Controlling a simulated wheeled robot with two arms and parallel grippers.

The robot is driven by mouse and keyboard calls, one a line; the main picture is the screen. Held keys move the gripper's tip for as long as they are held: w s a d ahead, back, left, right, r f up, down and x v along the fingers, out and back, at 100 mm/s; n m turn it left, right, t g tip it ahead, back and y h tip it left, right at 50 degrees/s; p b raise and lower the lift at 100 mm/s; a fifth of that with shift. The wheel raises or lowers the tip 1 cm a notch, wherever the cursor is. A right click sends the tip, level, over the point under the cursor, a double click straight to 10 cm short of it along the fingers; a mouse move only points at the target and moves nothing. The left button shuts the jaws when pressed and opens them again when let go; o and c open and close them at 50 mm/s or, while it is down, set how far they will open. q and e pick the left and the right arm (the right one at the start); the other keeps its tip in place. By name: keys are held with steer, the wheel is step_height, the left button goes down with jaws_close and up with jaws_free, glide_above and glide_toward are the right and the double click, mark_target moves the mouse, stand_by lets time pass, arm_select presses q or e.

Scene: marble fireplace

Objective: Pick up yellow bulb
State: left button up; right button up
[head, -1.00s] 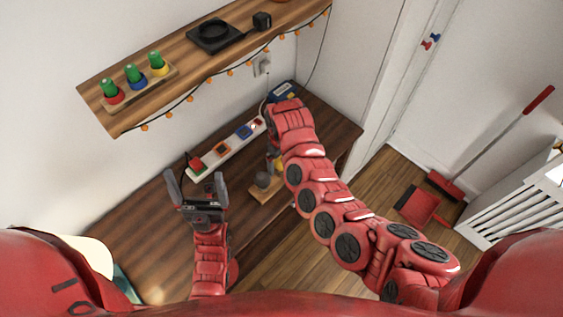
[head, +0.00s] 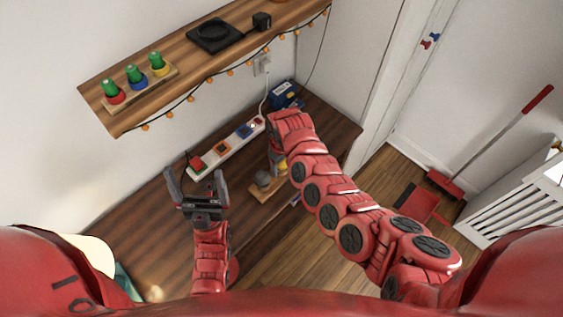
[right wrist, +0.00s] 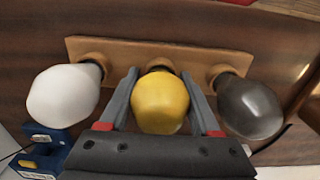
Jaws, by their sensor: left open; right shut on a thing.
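The yellow bulb (right wrist: 161,104) stands in the middle of a wooden holder (right wrist: 200,57) in the right wrist view, between a white bulb (right wrist: 63,95) and a dark grey bulb (right wrist: 249,106). My right gripper (right wrist: 161,92) is shut on the yellow bulb, one finger on each side. The bulb's base still appears at the holder. In the head view my right gripper (head: 276,160) mostly hides the bulbs, and the holder (head: 262,193) shows below it. My left gripper (head: 197,187) is open and empty above the desk.
A white power strip (head: 226,150) with coloured plugs lies along the back of the desk (head: 140,228).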

steer(key=shift+c, duration=1.1)
